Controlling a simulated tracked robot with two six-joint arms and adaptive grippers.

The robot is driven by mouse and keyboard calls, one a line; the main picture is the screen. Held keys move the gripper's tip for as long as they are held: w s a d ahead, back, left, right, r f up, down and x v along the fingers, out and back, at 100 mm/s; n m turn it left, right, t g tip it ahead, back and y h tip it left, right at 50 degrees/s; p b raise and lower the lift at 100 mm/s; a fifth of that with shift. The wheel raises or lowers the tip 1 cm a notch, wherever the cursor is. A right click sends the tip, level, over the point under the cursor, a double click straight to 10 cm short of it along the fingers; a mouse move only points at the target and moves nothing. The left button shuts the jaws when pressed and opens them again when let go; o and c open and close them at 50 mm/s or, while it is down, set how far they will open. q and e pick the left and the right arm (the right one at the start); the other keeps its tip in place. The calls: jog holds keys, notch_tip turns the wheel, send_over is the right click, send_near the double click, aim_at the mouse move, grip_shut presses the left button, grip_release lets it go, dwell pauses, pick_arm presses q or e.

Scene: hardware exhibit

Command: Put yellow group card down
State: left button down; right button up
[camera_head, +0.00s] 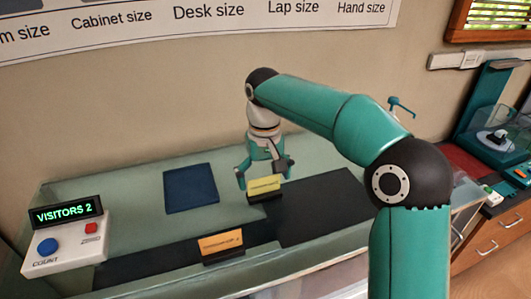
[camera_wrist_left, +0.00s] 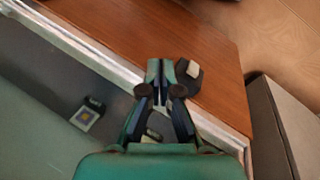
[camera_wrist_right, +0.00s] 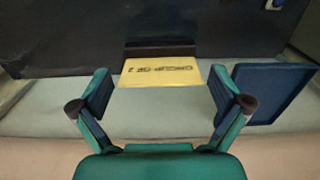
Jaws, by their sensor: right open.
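The yellow card (camera_head: 265,185) stands in a black holder on the display counter. In the right wrist view the card (camera_wrist_right: 160,72) shows its lettering upside down, with the dark holder (camera_wrist_right: 160,49) behind it. My right gripper (camera_head: 264,174) is open, reaching down from above. Its fingers are on either side of the card, and gaps show between them and the card in the right wrist view (camera_wrist_right: 163,85). My left gripper (camera_wrist_left: 160,66) is out of the head view. Its fingertips are together in the left wrist view, with nothing clearly held.
An orange card (camera_head: 221,243) stands nearer the front. A blue square pad (camera_head: 190,188) lies left of the gripper. A counter box reading VISITORS 2 (camera_head: 66,237) sits at the left. A dark wrench-like shape (camera_wrist_left: 190,82) is beside my left fingertips.

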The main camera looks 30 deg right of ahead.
notch_tip(320, 180, up, 9)
jog(key=p, duration=0.2)
jog(key=t+h+b, duration=0.1)
jog(key=t+b, duration=0.3)
jog(key=b, duration=0.4)
send_near(264, 179)
jog(key=x, duration=0.7)
jog(key=shift+s+d+f+b, duration=0.15)
jog(key=shift+s+f+b, duration=0.1)
jog(key=shift+f+b, duration=0.1)
jog(key=shift+w+p+x, duration=0.2)
jog(key=shift+x, duration=1.2)
jog(key=shift+w+p+x, duration=0.15)
jog(key=shift+x, duration=1.2)
jog(key=shift+r, duration=0.1)
jog(key=shift+c, duration=0.3)
jog(key=c, duration=0.9)
